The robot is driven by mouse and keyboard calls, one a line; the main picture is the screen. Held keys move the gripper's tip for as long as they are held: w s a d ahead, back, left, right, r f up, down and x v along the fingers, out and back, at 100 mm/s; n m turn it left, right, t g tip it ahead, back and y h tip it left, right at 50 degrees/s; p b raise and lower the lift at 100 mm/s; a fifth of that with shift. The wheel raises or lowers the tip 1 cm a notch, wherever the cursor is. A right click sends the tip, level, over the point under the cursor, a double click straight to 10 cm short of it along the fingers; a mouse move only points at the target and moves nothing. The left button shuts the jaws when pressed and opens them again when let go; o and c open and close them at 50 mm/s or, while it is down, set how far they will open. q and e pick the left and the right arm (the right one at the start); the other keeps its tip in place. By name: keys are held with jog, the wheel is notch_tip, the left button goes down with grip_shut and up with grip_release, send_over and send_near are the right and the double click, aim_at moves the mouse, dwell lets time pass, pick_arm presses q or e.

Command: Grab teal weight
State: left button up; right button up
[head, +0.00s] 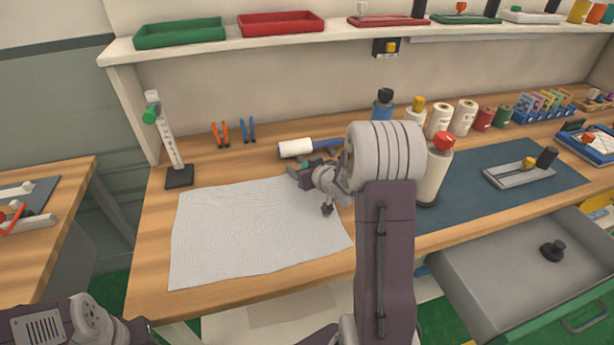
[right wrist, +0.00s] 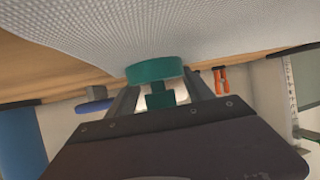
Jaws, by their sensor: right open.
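The teal weight (right wrist: 155,70) shows in the right wrist view as a round disc with a narrower stem. It is against the white textured sheet (right wrist: 230,22). My right gripper (right wrist: 160,92) is open, with a finger on each side of the stem; I cannot tell whether they touch it. In the head view my right gripper (head: 311,189) is low over the right back part of the white sheet (head: 240,235), and the weight is mostly hidden by it. My left arm shows at the lower left, but its gripper is out of view.
A white roll with a blue handle (head: 295,148) lies just behind the gripper. A red-topped bottle (head: 434,170) stands to the right, by a blue mat (head: 480,205). A scale post (head: 168,140) stands at the left. An open drawer (head: 510,285) juts out at the right.

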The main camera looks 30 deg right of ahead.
jog(key=shift+r, duration=0.1)
jog(key=c, duration=0.4)
grip_shut()
jog(key=shift+s, duration=0.1)
jog(key=shift+s+a+f, duration=0.1)
jog(key=shift+f, duration=0.1)
dwell(0.6)
